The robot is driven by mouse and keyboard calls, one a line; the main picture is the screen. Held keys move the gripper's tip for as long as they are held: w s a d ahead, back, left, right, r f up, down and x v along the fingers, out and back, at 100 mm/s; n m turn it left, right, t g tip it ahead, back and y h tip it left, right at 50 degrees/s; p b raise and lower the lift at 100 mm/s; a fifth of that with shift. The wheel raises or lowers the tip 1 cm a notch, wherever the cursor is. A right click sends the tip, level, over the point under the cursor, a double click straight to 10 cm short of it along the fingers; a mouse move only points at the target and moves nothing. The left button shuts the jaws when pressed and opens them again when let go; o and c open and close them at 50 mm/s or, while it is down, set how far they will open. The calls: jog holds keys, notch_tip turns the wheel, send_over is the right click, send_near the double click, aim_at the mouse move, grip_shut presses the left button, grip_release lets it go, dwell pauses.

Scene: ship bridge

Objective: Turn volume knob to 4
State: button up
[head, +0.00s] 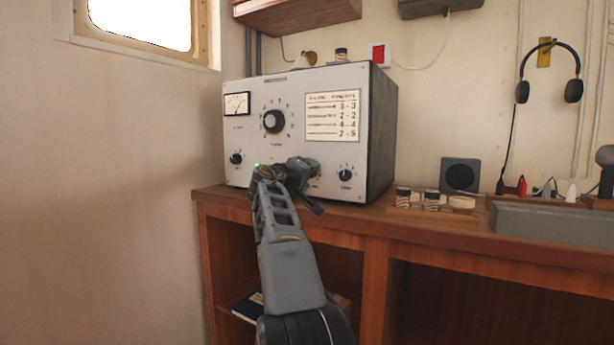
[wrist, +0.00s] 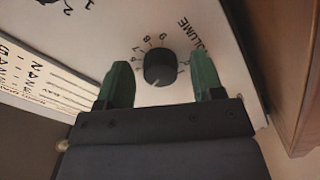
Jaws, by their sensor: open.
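The volume knob (wrist: 160,67) is a small round dark knob on a pale panel, with the word VOLUME beside it in the wrist view. The digits 7, 8 and 9 show near its rim. A pale mark shows at its lower edge; the digit it points to is not readable. My gripper (wrist: 163,82) is open, with one green finger on each side of the knob and visible gaps between. In the head view my gripper (head: 302,172) is at the lower front of the grey radio set (head: 260,135) and covers part of the panel, so I cannot make out the volume knob there.
The radio has a large tuning dial (head: 274,121), a meter (head: 237,103), a printed card (head: 333,117) and small knobs at lower left (head: 236,158) and lower right (head: 345,174). It stands on a wooden desk (head: 375,215). A speaker (head: 460,175) stands to the right.

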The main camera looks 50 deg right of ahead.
jog(key=v, duration=1.4)
dwell(0.4)
jog(key=s+a+n+y+p, duration=0.1)
jog(key=s+a+y+p, duration=0.3)
jog(key=a+p, duration=0.4)
jog(key=s+a+n+y+p, duration=0.1)
jog(key=s+a+y+p, duration=0.3)
jog(key=p, duration=1.4)
jog(key=s+a+n+y+p, duration=0.1)
jog(key=s+a+y+p, duration=0.4)
jog(key=a+y+p, duration=0.4)
jog(key=a+p, duration=0.4)
jog(key=a, duration=0.1)
jog(key=shift+a+r+g, duration=0.15)
jog(key=shift+r+g, duration=0.25)
